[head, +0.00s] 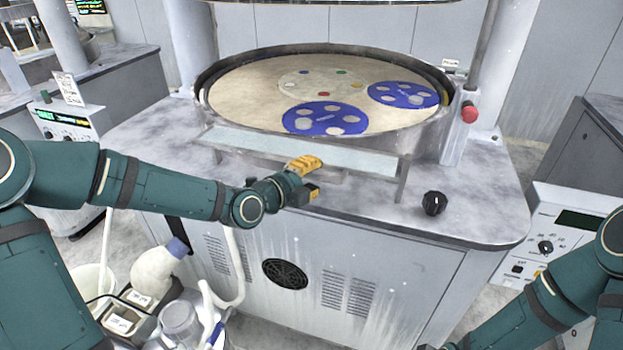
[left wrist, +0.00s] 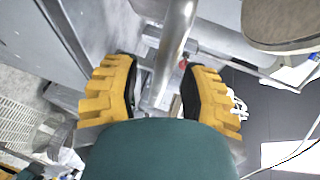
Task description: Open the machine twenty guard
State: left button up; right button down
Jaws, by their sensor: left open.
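The guard (head: 300,149) is a long pale see-through panel along the front of the machine's round basin (head: 215,120), held between metal end brackets. I cannot read a machine number. My left gripper (head: 306,172) is at the front of the guard, close to its middle. In the left wrist view the yellow fingers of my left gripper (left wrist: 163,88) are apart, and a grey metal bar (left wrist: 175,45) passes between them. I cannot tell whether either finger touches the bar. My right arm enters at the lower right of the head view; its gripper is out of sight.
The basin holds a beige platen (head: 240,98) with blue discs (head: 325,119). A black knob (head: 434,203) and a red button (head: 469,112) are on the machine's right side. Bottles and a tray stand at lower left (head: 155,270). Other machines flank both sides.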

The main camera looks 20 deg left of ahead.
pick_arm(q)
grip_shut()
dwell(0.3)
jog(key=r+p, duration=0.1)
jog(key=r+g+p, duration=0.1)
jog(key=p, duration=0.1)
jog(key=r+g+p, duration=0.1)
jog(key=r, duration=0.1)
jog(key=shift+w+r+n+y, duration=0.1)
jog(key=shift+w+n+y, duration=0.2)
jog(key=shift+n, duration=0.1)
jog(key=shift+w+r+g+p, duration=0.2)
jog(key=shift+g+p, duration=0.3)
jog(key=shift+p, duration=0.2)
jog(key=shift+f, duration=0.1)
